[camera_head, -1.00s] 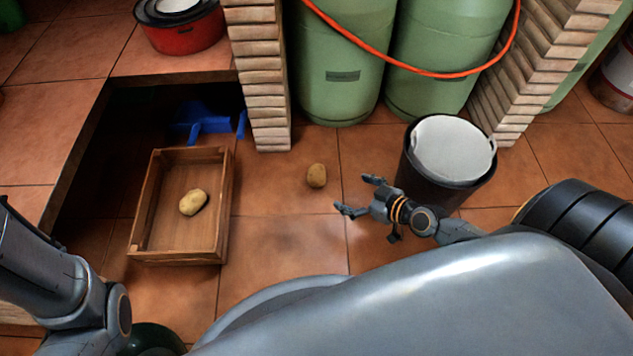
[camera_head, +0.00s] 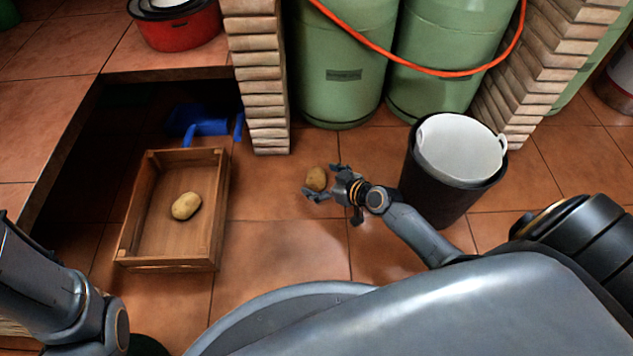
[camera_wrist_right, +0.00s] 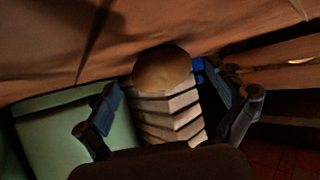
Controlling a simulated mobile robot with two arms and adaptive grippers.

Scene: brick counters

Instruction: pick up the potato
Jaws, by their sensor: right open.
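A brown potato (camera_head: 316,179) lies on the tiled floor in front of the green gas cylinders. My right gripper (camera_head: 322,181) is open, with its fingertips at the potato's right side, one beyond it and one nearer. In the right wrist view the potato (camera_wrist_right: 163,69) shows ahead, centred between the two spread fingers of the gripper (camera_wrist_right: 170,100); contact cannot be told. A second potato (camera_head: 186,206) lies inside a wooden crate (camera_head: 222,215) at the left. My left arm shows at the lower left, but its gripper is out of view.
A dark bin with a white bucket (camera_head: 459,148) stands right of my right gripper. Green cylinders (camera_head: 340,75) and a brick pillar (camera_head: 257,80) stand behind. A blue object (camera_head: 205,122) lies behind the crate. Floor between crate and gripper is clear.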

